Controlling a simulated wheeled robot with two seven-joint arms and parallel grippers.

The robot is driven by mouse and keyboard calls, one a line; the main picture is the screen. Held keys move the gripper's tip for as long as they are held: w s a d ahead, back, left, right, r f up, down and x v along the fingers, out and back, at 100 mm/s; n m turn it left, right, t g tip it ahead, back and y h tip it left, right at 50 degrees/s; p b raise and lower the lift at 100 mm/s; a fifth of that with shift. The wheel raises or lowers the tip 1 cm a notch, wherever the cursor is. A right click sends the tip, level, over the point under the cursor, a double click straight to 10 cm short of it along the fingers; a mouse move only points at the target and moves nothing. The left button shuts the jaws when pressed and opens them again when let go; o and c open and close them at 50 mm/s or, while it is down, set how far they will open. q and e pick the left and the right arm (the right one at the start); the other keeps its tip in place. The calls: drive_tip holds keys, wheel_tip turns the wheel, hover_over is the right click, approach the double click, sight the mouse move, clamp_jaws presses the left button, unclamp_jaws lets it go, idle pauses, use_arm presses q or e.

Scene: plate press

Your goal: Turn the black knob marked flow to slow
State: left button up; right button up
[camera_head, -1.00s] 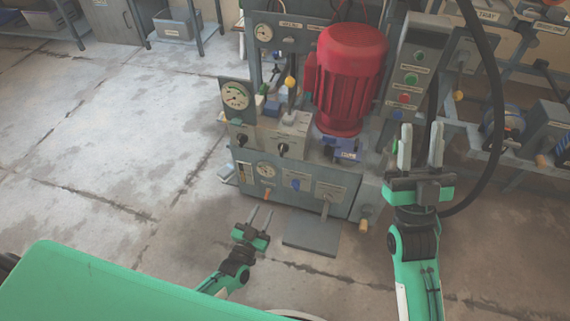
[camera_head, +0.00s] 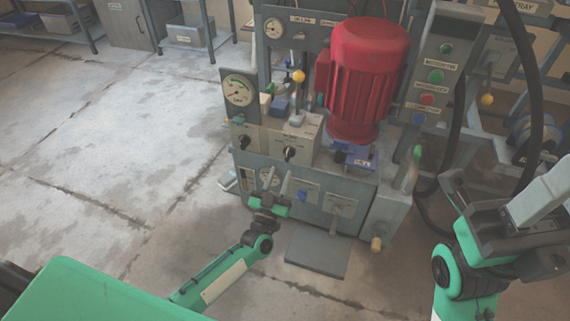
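Two small black knobs sit on the grey valve blocks at the press front, a left one (camera_head: 244,142) and a right one (camera_head: 289,152). Their labels are too small to read, so I cannot tell which is marked flow. My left gripper (camera_head: 277,181) is open and empty, its two fingers apart and pointing up. It appears just below the right knob in the picture, in front of the lower panel, and partly hides a small gauge there. My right gripper (camera_head: 510,215) is large and tilted at the right edge, away from the knobs; its fingertips are not clearly visible.
A red motor (camera_head: 366,75) stands on the press behind the knobs. A larger gauge (camera_head: 239,89) is above the left knob, and a yellow-topped lever (camera_head: 299,76) rises behind. A button box (camera_head: 436,75) and black hose stand right. The floor at left is clear.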

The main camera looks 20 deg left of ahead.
sight(286, 156)
use_arm(q)
drive_tip(key=b+x, duration=0.1)
drive_tip(key=x, duration=0.4)
drive_tip(key=shift+w+r, duration=0.15)
drive_tip(key=shift+w, duration=0.15)
clamp_jaws()
